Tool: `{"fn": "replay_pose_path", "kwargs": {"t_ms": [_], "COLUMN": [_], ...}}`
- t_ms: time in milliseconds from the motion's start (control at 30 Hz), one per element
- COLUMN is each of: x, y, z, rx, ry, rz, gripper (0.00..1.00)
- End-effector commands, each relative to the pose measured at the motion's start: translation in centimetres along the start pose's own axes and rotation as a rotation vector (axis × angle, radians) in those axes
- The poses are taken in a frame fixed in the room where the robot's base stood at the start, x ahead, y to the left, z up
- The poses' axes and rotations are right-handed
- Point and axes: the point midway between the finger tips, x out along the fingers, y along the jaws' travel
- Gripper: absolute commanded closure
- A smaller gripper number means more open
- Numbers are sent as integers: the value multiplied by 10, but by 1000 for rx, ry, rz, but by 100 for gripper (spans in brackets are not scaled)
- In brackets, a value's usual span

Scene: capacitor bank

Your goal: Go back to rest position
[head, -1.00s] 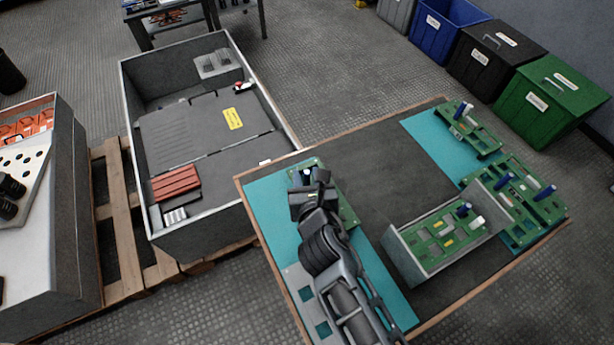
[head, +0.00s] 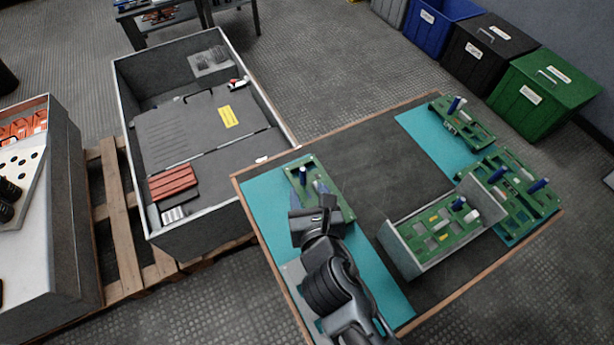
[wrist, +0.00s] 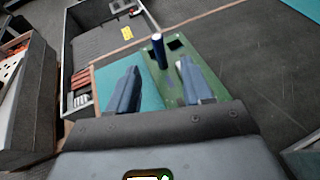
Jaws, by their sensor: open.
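The board carries an upright blue capacitor (head: 302,174), which also shows in the wrist view (wrist: 158,50), beyond the fingertips. A paler upright part on the board is partly hidden by my gripper.
A grey tray (head: 412,262) holding a green board stands right of my arm. More boards (head: 462,122) with capacitors lie on the right teal mat (head: 425,132). A grey crate (head: 125,95) on a pallet stands left. Bins (head: 545,95) stand at the back right.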

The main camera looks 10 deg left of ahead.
Motion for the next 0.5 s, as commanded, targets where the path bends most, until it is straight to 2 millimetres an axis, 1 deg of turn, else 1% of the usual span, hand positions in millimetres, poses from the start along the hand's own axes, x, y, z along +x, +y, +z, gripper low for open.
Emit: {"fn": "replay_pose_path", "kwargs": {"t_ms": [167, 267, 367, 467, 500], "x": [-5, -14, -35, -69, -85], "y": [-1, -9, -26, -49, -57], "z": [0, -8, -24, -43, -49], "rx": [6, 73, 245, 513, 633], "ry": [0, 6, 16, 23, 23], "rz": [0, -1, -1, -5, -6], "gripper": [50, 50, 50, 50, 50]}}
